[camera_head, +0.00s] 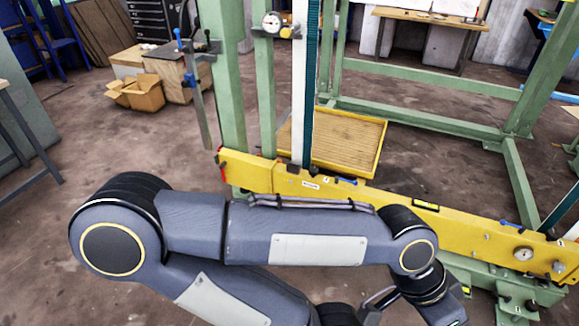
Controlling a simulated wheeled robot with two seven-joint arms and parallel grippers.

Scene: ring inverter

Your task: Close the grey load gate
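No part is clearly recognisable as the grey load gate. A narrow grey upright bar with blue handles (197,100) hangs at the left of the green frame (229,80); I cannot tell whether it belongs to the gate. One of my arms, apparently the left, spans the foreground in front of the yellow beam (390,197). Its elbow is at the left and its wrist at the lower right. Its gripper fingers are not visible, and the wrist end runs toward the bottom edge. My other gripper is not in view. The arm hides part of the beam and floor.
A wooden tray with a yellow rim (365,173) lies behind the beam. A pressure gauge (272,22) is on the frame, another (523,253) on the beam. Cardboard boxes (145,94) and a wooden crate (172,73) stand at the back left.

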